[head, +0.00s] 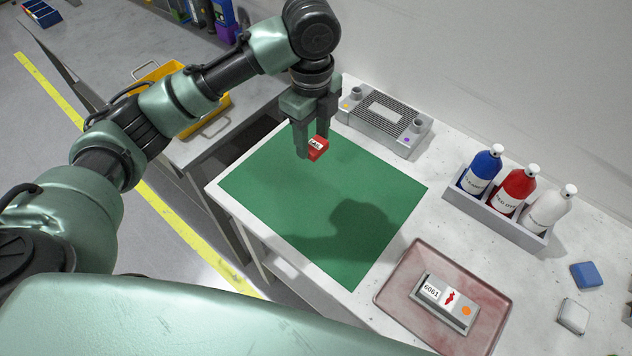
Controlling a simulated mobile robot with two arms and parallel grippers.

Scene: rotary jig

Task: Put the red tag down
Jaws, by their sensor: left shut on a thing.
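The red tag (318,150) is a small red block with a white label, in the head view above the far part of the green mat (270,205). My left gripper (311,146) is shut on the tag and points downward. The tag looks held above the mat, with the arm's shadow on the mat to the right and nearer. How high it is held is hard to tell. My right gripper does not show.
A grey vented box (385,124) stands behind the mat. A rack (492,212) with blue, red and white bottles is at right. A reddish tray (405,262) holds a grey block (446,303) labelled 6061. Blue (586,275) and white (573,316) blocks lie far right. Most of the mat is clear.

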